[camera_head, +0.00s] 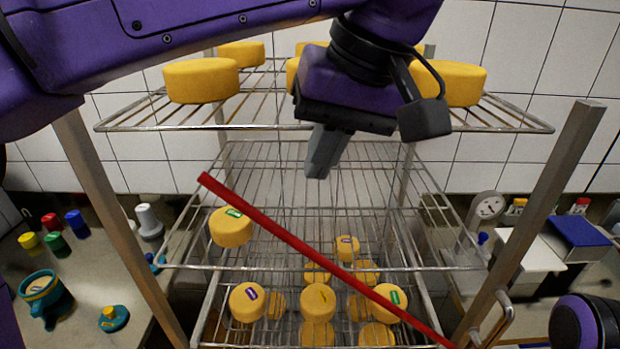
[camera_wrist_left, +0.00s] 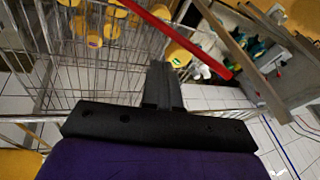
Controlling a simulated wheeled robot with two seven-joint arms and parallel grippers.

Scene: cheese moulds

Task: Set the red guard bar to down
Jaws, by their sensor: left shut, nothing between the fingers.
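The red guard bar (camera_head: 300,244) slants across the front of the wire rack, its free-looking upper end at the left and its lower end at the bottom right by a rack post. It also shows in the left wrist view (camera_wrist_left: 178,39), running diagonally beyond my fingers. My left gripper (camera_head: 317,172) is shut and empty, pointing down between the upper and middle shelves, above the bar in the picture and apart from it. In the left wrist view its closed fingers (camera_wrist_left: 162,70) hold nothing. My right gripper is out of view; only a part of my right arm shows at the lower right.
Yellow cheeses stand on the upper shelf (camera_head: 150,122) and lower shelves, one (camera_head: 231,228) close to the bar's upper end. Metal posts (camera_head: 545,200) flank the rack. A left counter (camera_head: 85,290) holds cups and a teal mug; a scale (camera_head: 487,207) stands right.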

